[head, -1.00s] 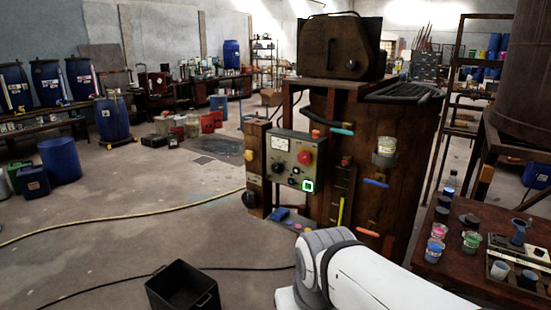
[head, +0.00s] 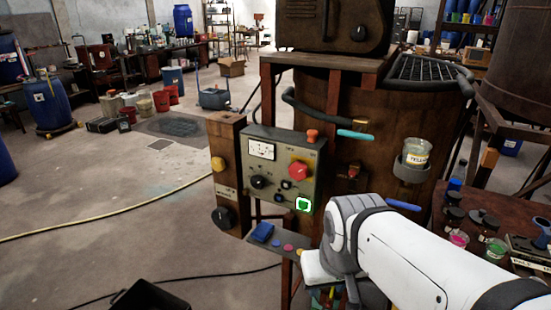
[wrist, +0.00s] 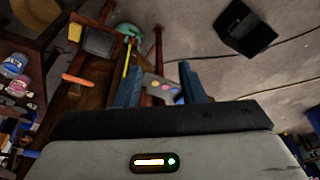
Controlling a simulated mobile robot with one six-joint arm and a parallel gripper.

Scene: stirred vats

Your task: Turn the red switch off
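A grey control panel (head: 259,187) is fixed to the front of a brown vat stand. The red switch is not distinguishable in the wrist view.
A small shelf (head: 275,240) with coloured buttons juts out below the panel. A black bin (head: 150,297) stands on the floor at lower left. A side table (head: 486,262) with jars is at right. Hoses cross the floor, which is mostly open at left.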

